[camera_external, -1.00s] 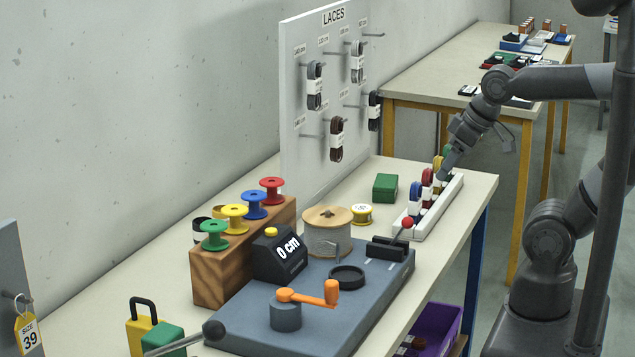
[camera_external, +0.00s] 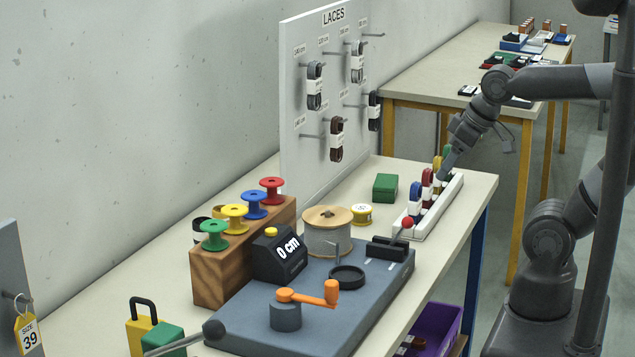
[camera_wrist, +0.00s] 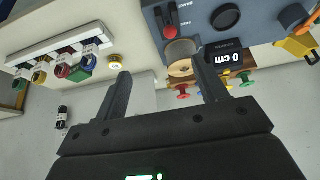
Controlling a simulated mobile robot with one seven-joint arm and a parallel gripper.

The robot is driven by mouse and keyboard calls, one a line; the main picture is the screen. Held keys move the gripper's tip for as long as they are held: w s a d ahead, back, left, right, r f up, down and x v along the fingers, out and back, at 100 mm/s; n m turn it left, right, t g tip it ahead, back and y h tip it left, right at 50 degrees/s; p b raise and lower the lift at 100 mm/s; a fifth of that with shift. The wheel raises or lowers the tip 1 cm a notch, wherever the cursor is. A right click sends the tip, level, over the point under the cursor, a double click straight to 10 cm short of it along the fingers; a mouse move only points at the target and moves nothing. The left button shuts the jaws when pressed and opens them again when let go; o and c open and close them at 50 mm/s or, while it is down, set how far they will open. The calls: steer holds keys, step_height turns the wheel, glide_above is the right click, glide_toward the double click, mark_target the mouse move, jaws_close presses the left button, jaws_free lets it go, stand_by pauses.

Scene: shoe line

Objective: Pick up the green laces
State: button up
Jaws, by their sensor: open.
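The green laces (camera_external: 447,150) are the far bundle in a row of coloured laces on a white rack (camera_external: 433,213), partly covered by my gripper in the external view. In the wrist view the green laces (camera_wrist: 21,77) are at the far left end of the row, small and tilted. My gripper (camera_external: 447,168) appears in front of the rack's far end in the external view. Its fingers (camera_wrist: 160,72) are apart with nothing between them in the wrist view. The laces lie well left of the fingers there, so they are not between them.
Yellow, red (camera_external: 427,186) and blue laces (camera_external: 415,196) share the rack. A green box (camera_external: 385,187) and a yellow-white spool (camera_external: 361,214) stand beside it. A lace board (camera_external: 300,130) rises behind; a winding machine (camera_external: 350,315) fills the front of the table.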

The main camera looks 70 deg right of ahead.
steer(key=shift+o, duration=0.2)
steer(key=w+d+r+g, duration=0.2)
steer(key=w+d+r, duration=0.1)
steer(key=w+d, duration=0.6)
steer(key=g, duration=0.4)
glide_above(449, 145)
steer(key=f, duration=1.2)
steer(key=shift+w+a, duration=0.1)
steer(key=shift+a, duration=0.15)
steer(key=shift+d+f, duration=0.15)
steer(key=shift+f, duration=0.1)
step_height(449, 145, down, 10)
steer(key=shift+d+f, duration=0.15)
steer(key=shift+f, duration=0.1)
steer(key=c, duration=1)
